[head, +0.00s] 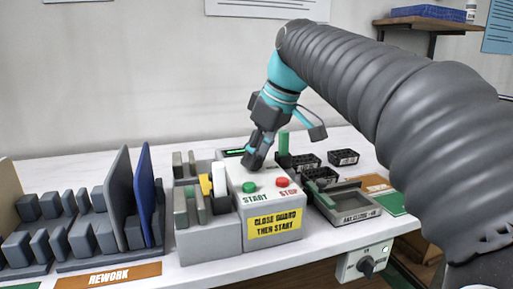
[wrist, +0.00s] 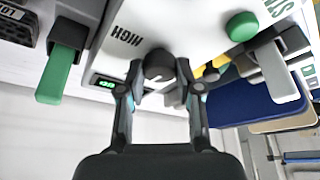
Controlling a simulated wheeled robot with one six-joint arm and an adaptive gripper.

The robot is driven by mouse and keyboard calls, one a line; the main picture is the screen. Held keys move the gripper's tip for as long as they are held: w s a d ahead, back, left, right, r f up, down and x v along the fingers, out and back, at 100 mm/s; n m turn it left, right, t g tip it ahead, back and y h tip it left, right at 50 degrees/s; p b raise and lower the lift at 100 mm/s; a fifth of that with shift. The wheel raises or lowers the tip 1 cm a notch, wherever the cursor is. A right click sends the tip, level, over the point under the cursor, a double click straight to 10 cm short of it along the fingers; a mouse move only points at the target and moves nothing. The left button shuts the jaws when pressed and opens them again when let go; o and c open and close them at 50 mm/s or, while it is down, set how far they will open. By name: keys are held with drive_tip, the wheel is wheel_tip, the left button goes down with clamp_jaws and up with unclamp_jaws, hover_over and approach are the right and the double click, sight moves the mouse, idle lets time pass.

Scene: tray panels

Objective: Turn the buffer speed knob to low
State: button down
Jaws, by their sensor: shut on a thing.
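A dark round knob (wrist: 159,65) with a pale pointer mark sits on the light grey machine panel (head: 259,183). The word HIGH (wrist: 127,37) is printed beside it in the wrist view; other knob labels are hidden or out of view. My gripper (wrist: 160,88) has one finger on each side of the knob and is shut on it. In the head view my gripper (head: 256,160) points down at the back of the panel and hides the knob.
A green START button (head: 249,187) and red STOP button (head: 282,182) are close in front. A lit green display (head: 235,152) and a green handle (head: 284,142) flank my gripper. Blue and grey upright panels (head: 145,190) stand left. Another knob (head: 366,266) is below the table edge.

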drive_tip(key=shift+n, duration=0.5)
drive_tip(key=c, duration=0.8)
unclamp_jaws()
drive_tip(key=shift+g, duration=0.3)
drive_tip(key=v, duration=1.2)
drive_tip(key=shift+d, duration=0.1)
drive_tip(key=shift+s, duration=0.1)
